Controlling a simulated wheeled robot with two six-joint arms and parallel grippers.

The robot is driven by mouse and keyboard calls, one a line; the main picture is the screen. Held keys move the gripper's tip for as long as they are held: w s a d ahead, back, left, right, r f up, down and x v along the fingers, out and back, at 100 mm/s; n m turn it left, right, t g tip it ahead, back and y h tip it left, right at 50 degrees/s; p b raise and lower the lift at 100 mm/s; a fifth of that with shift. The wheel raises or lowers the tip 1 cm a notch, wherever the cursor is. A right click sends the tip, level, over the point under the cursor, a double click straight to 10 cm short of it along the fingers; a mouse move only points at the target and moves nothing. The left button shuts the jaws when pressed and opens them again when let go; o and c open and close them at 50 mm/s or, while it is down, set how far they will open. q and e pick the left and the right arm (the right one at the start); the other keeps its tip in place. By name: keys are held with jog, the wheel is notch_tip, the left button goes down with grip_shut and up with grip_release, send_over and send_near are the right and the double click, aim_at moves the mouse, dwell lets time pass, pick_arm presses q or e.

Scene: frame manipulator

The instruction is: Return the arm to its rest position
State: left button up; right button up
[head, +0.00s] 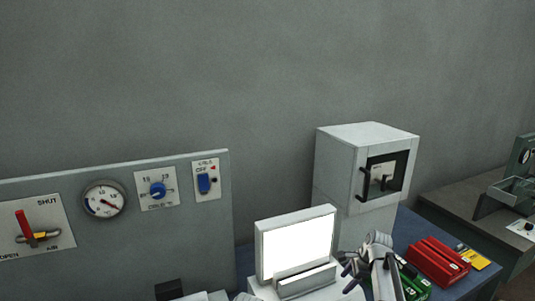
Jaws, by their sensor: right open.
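My right gripper (350,276) shows at the bottom, right of centre, beside the lit white panel. Its dark fingertips point left and are apart, with nothing seen between them. The grey and white right arm (382,268) stands in front of the table. My left gripper does not show clearly; only a pale shape at the bottom edge could be part of that arm.
A white panel (297,246) stands on the blue table (408,228). A white box (338,165) with a dark window stands behind. Green (415,284) and red (438,261) blocks lie right of my arm. A control board (150,238) stands left, with a red lever (25,223).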

jog(key=s+a+f+n, duration=0.1)
jog(key=s+a+n, duration=0.2)
jog(key=s+a, duration=0.1)
jog(key=s+a+f+n+g+b, duration=0.1)
jog(key=s+a+n, duration=0.3)
jog(key=a, duration=0.1)
jog(key=s+a+f+n+g+h, duration=0.1)
jog(key=s+a+n, duration=0.2)
jog(key=s+a, duration=0.1)
jog(key=shift+s+a+f+n+b, duration=0.2)
jog(key=shift+s+a+n+b, duration=0.15)
jog(key=shift+a, duration=0.3)
pick_arm(q)
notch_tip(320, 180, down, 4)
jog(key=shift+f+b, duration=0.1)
jog(key=shift+b, duration=0.8)
pick_arm(e)
jog(key=s+a+f+n+h, duration=0.1)
jog(key=s+a+n, duration=0.2)
jog(key=s+n, duration=0.3)
jog(key=s+a+f+n+g+h, duration=0.1)
jog(key=s+a+n+h, duration=0.1)
jog(key=s+a+n, duration=0.2)
jog(key=s+n, duration=0.2)
jog(key=s, duration=0.2)
jog(key=shift+s, duration=0.25)
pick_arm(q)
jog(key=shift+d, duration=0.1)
